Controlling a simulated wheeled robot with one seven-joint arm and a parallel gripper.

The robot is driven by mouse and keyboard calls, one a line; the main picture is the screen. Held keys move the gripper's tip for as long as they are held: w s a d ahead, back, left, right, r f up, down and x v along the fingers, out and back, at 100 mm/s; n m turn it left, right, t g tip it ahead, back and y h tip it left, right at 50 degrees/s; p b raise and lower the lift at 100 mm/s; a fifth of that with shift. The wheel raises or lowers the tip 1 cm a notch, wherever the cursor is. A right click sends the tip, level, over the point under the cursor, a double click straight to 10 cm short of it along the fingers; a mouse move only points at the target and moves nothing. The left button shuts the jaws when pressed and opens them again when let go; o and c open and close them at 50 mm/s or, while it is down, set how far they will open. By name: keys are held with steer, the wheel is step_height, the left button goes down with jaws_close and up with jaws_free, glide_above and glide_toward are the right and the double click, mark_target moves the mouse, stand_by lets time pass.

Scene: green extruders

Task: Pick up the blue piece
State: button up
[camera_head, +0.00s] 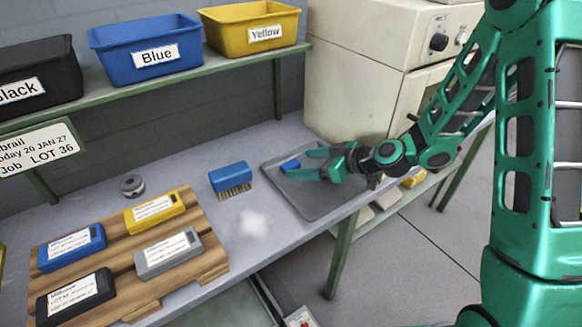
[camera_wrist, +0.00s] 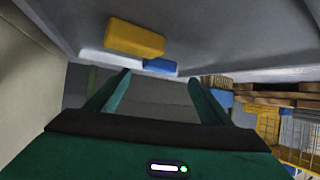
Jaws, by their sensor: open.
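In the head view, a small blue piece (camera_head: 290,165) lies on the grey tray (camera_head: 320,205), near its far left part. My gripper (camera_head: 299,164) reaches in from the right, low over the tray. Its fingers are open, and the blue piece shows at their tips. In the wrist view, the blue piece (camera_wrist: 160,66) appears just beyond the gap between my open fingertips (camera_wrist: 160,77). I cannot tell whether any finger touches the blue piece.
A blue-backed brush (camera_head: 230,177) stands left of the tray. A wooden board (camera_head: 205,262) holds yellow, blue, grey and black labelled blocks. A round metal part (camera_head: 131,185) lies behind it. A cream machine (camera_head: 365,70) stands behind the tray. Labelled bins, including the blue bin (camera_head: 145,50), sit on the shelf.

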mark_target(295, 166)
steer(key=x, duration=0.4)
steer(key=shift+w+f, duration=0.25)
steer(key=c, duration=1.1)
steer(key=shift+c, duration=0.2)
steer(key=shift+r, duration=0.15)
steer(key=shift+r, duration=0.65)
step_height(295, 166, up, 2)
steer(key=shift+r, duration=0.25)
steer(key=s+a+r, duration=0.5)
steer(key=a+r, duration=0.2)
steer(key=a, duration=0.3)
steer(key=shift+s, duration=0.3)
